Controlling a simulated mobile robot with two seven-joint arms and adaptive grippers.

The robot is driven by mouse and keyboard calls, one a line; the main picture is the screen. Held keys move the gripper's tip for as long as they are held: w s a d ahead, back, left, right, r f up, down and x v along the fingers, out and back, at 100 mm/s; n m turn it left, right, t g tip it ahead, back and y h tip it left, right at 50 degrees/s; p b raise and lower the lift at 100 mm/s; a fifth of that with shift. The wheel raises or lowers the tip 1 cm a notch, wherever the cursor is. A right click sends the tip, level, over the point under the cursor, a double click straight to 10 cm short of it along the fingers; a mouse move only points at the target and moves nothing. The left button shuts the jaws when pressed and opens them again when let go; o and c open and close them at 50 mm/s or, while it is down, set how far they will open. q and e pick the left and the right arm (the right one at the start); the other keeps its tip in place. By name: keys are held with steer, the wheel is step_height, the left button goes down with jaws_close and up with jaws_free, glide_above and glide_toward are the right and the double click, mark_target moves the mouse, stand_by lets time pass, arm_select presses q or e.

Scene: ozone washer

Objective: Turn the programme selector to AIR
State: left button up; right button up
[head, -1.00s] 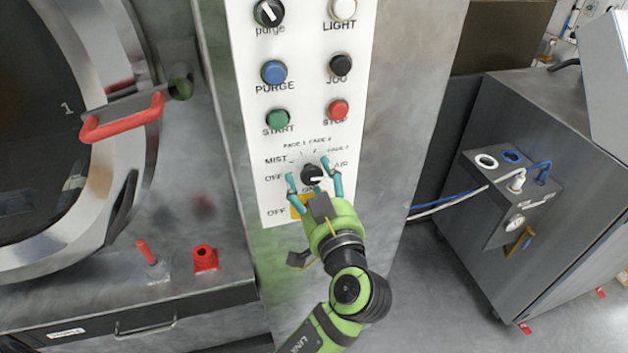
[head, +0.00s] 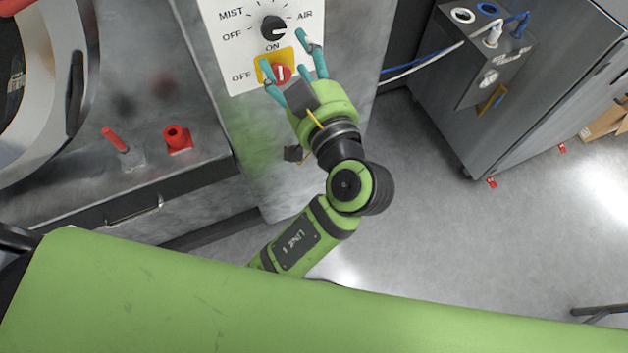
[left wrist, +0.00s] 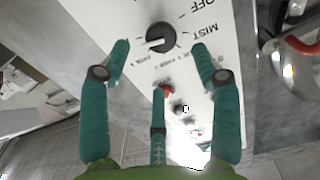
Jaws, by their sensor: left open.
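The programme selector is a round black knob (head: 273,28) with a white mark, on the white control panel (head: 222,48). Its mark points right, in the head view appearing a little below the AIR label (head: 305,15); I cannot tell if it is exactly on AIR. The knob also shows in the left wrist view (left wrist: 160,37), mark to the left. My left gripper (head: 283,50) is open and empty, below the knob in the head view and apart from it. In the wrist view its teal fingertips (left wrist: 161,50) spread to either side of the knob. My right gripper is not in view.
A red switch (head: 281,73) on a yellow plate sits just below the selector, partly behind my left fingers. A red-handled lever (head: 115,138) and red fitting (head: 176,137) stand on the ledge at left. A grey cabinet (head: 545,95) with hoses stands right; floor between is clear.

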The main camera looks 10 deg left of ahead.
arm_select(q)
steer(key=w+d+f+m+h, duration=0.1)
steer(key=w+f+m+h, duration=0.15)
steer(key=f, duration=0.35)
steer(key=w+d+f+m+g+h, duration=0.1)
steer(key=d+f+m, duration=0.15)
steer(key=f, duration=0.45)
steer(key=w+d+f+m+h, duration=0.1)
steer(key=f+m+h, duration=0.15)
steer(key=f, duration=0.35)
steer(key=s+f+m+g+h, duration=0.1)
steer(key=s+f+m+g, duration=0.1)
steer(key=f, duration=0.8)
steer(key=s+a+f+m+g, duration=0.1)
steer(key=s+f+m+g, duration=0.1)
steer(key=f, duration=0.8)
steer(key=shift+s+a+g+h, duration=0.25)
steer(key=shift+g+h, duration=0.05)
steer(key=shift+h, duration=0.1)
